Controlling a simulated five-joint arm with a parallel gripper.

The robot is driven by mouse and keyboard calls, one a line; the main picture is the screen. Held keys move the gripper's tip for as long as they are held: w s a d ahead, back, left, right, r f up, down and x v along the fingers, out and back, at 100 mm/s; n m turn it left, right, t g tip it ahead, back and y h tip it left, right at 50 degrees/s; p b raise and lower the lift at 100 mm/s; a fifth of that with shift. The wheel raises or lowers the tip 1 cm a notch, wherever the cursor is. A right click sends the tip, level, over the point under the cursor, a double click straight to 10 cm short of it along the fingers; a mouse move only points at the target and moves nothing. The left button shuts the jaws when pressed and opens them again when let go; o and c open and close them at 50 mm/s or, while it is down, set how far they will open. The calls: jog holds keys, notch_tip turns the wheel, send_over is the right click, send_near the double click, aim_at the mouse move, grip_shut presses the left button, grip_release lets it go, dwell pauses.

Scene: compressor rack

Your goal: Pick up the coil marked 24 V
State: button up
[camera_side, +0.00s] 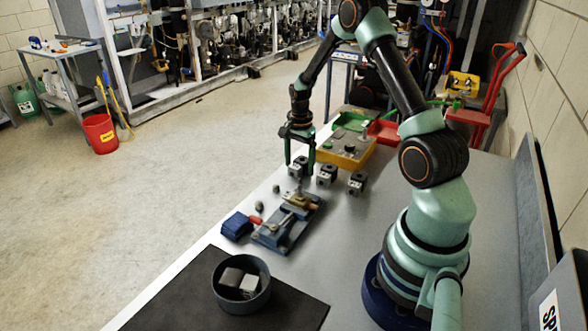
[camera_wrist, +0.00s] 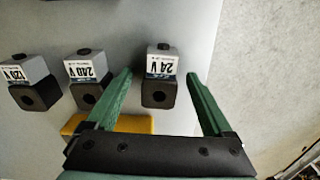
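Three dark coils with grey housings stand in a row on the grey bench. The coil marked 24 V (camera_wrist: 160,78) is upright between my gripper's fingers in the wrist view, and it shows partly behind them in the side view (camera_side: 298,167). The coil marked 240 V (camera_wrist: 90,78) is beside it, just outside the left finger; in the side view it is the middle one (camera_side: 327,174). The coil marked 120 V (camera_wrist: 32,82) is at the row's far end (camera_side: 356,183). My gripper (camera_side: 299,165) is open, pointing down, with gaps visible either side of the 24 V coil.
In front are a blue fixture (camera_side: 272,238), a blue block (camera_side: 236,227) and a round bowl (camera_side: 241,303) on a black mat (camera_side: 180,290). The bench edge is close.

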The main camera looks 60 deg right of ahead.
grip_shut()
